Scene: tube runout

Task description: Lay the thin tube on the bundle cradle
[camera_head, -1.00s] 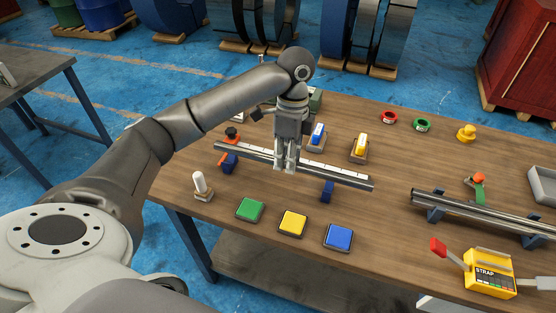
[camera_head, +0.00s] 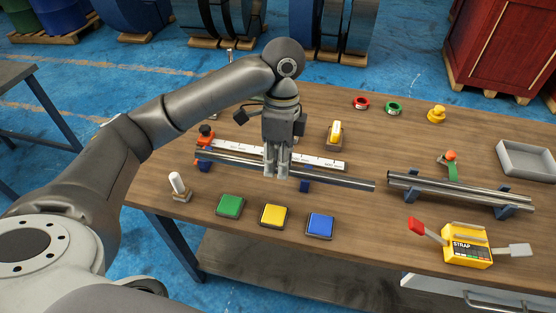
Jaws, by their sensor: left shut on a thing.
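My left gripper (camera_head: 277,172) is shut on a long thin grey metal tube (camera_head: 340,180), gripping it from above near its middle. The tube lies across the picture, in front of a white ruler strip (camera_head: 318,162) and over two blue supports (camera_head: 305,186). I cannot tell whether it touches them. Its right end is close to the left end of the bundle cradle, whose blue supports (camera_head: 505,204) hold dark metal tubes (camera_head: 450,189) at the right. A green clamp with an orange knob (camera_head: 451,160) stands behind that bundle. My right gripper is not in view.
A yellow strap tool (camera_head: 466,246) stands in front of the bundle. Green (camera_head: 230,206), yellow (camera_head: 275,216) and blue (camera_head: 320,225) pads lie near the front edge. A grey tray (camera_head: 528,160) is at the far right. A white-topped peg (camera_head: 177,184) stands front left.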

